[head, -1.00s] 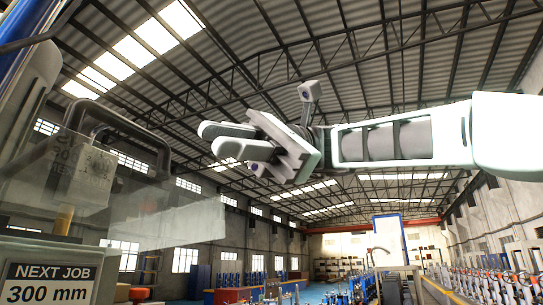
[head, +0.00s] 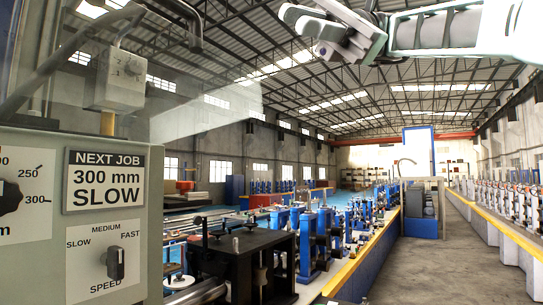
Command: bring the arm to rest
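My gripper (head: 301,21) is high at the top of the head view, in the air and touching nothing that I can see. Its two pale fingers point left and look close together, but from this angle I cannot tell whether a gap is between them. No object shows in it. My arm (head: 445,30) stretches from it to the right edge of the picture, roughly level.
A control box (head: 50,250) stands at the lower left, with a "NEXT JOB 300 mm SLOW" sign (head: 104,181), a length dial (head: 8,197) and a speed knob (head: 116,263). A clear guard (head: 205,105) hangs nearby. A blue machine line (head: 310,240) runs back; an aisle (head: 455,260) lies right.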

